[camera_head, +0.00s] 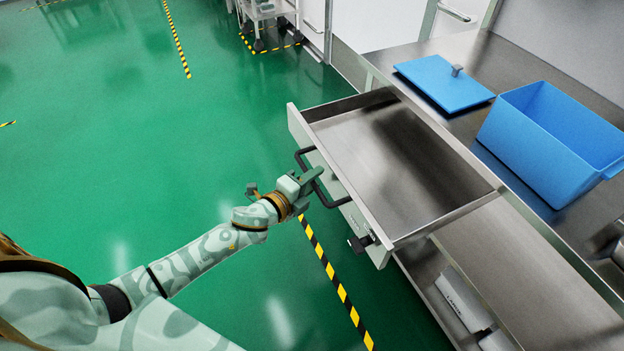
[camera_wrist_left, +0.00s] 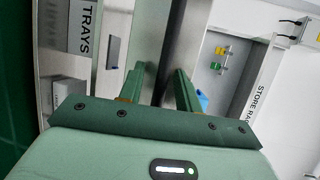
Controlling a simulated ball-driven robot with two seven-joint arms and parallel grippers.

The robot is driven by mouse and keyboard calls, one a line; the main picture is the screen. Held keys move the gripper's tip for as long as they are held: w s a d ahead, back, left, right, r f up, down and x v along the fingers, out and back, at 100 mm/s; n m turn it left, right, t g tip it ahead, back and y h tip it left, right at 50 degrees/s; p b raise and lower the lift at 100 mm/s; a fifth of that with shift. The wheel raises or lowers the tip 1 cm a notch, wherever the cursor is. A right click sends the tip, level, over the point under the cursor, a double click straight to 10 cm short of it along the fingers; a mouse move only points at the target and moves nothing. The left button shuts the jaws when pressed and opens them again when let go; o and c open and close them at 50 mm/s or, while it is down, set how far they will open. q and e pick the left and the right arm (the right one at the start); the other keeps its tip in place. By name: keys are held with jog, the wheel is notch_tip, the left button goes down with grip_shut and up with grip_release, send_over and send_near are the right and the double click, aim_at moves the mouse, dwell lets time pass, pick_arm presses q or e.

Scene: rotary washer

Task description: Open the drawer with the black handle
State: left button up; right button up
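A steel drawer (camera_head: 392,160) with a pale front stands pulled out from the workbench in the head view, and its inside looks empty. Its black bar handle (camera_head: 333,203) is on the front. My left gripper (camera_head: 318,175) is at the middle of this handle and overlaps it in the picture. My right gripper is not in view.
A blue open box (camera_head: 545,140) and a flat blue lid (camera_head: 443,82) lie on the steel worktop (camera_head: 470,50). A black knob-like part (camera_head: 360,243) juts out near the drawer's lower corner. The green floor (camera_head: 130,140) to the left is clear.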

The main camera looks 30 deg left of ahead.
pick_arm(q)
jog(key=p+v, duration=0.2)
jog(key=v, duration=1.4)
jog(key=shift+s, duration=0.15)
jog(key=shift+a, duration=0.1)
